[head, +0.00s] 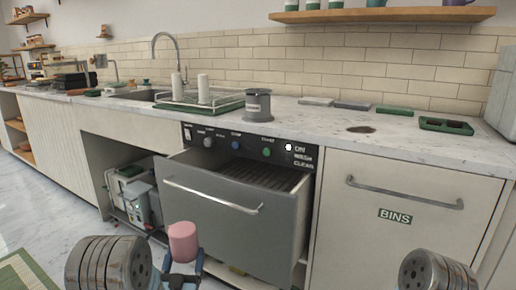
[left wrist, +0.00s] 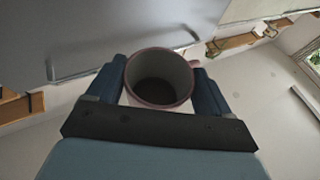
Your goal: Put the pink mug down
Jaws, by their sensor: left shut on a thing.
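The pink mug (head: 183,242) is low in the head view, in front of the drawer front. My left gripper (head: 184,272) is shut on it. In the left wrist view the mug (left wrist: 160,101) sits between the two blue fingers of the left gripper (left wrist: 160,90), its mouth facing the camera, with dark inside and a handle at upper right. The mug is held in the air, clear of the counter. My right gripper does not show; only part of my right arm is at the bottom right of the head view.
A pulled-out drawer (head: 225,205) with a dark rack stands below the counter (head: 340,125). Bare counter lies around the spill.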

